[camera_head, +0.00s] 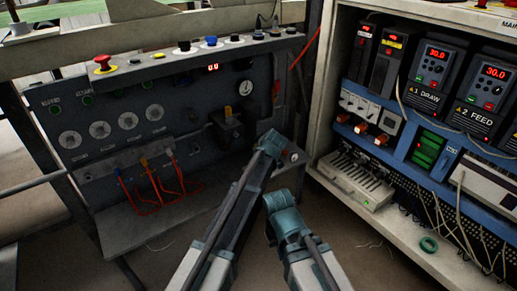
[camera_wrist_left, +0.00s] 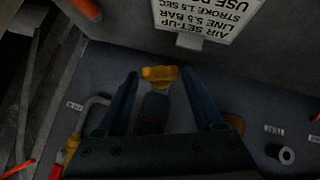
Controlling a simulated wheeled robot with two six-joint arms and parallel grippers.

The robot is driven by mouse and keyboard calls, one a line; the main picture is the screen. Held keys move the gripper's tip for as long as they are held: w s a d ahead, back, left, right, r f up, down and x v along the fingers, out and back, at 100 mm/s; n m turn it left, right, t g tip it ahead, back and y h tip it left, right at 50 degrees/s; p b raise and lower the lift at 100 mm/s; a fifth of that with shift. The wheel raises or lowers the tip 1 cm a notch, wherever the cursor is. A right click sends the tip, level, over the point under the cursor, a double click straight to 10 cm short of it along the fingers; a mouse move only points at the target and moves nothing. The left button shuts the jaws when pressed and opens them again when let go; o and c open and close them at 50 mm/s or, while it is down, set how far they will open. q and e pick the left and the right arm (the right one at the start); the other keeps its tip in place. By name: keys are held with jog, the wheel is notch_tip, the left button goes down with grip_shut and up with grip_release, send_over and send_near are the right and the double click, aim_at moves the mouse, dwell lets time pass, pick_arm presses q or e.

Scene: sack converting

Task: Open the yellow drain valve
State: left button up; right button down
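In the left wrist view a yellow drain valve (camera_wrist_left: 160,74) sits at the end of a dark bowl-shaped body (camera_wrist_left: 153,108). My left gripper (camera_wrist_left: 160,80) is open, with one dark finger on each side of the yellow piece and visible gaps between. I see no contact. In the head view my left arm reaches the grey panel (camera_head: 100,180), close to a dark fitting (camera_head: 228,132) with a small orange part; the left fingers cannot be made out there. My right arm's teal wrist joint shows at lower centre; its gripper is not visible.
A sign (camera_wrist_left: 205,18) with upside-down lettering is beyond the fingertips. A red and yellow lever (camera_wrist_left: 70,150) and a round dark fitting (camera_wrist_left: 286,155) flank the gripper. Orange hoses (camera_head: 150,195) hang on the panel. An open electrical cabinet (camera_head: 335,30) stands at right.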

pick_arm(q)
grip_shut()
jog(key=shift+s+a+f, duration=0.1)
jog(key=shift+f, duration=0.05)
jog(key=b, duration=0.1)
jog(key=n+t+h+b, duration=0.1)
jog(key=t+h+b, duration=0.1)
jog(key=shift+s+a+f+n+b, duration=0.25)
jog(key=shift+f+n+b, duration=0.05)
jog(key=shift+f+b, duration=0.05)
jog(key=shift+w+r+n+t+h+b, duration=0.1)
jog(key=shift+r+n+t+h+b, duration=0.1)
jog(key=shift+n+t+h+b, duration=0.3)
jog(key=shift+r, duration=0.1)
jog(key=shift+o, duration=1.8)
grip_release()
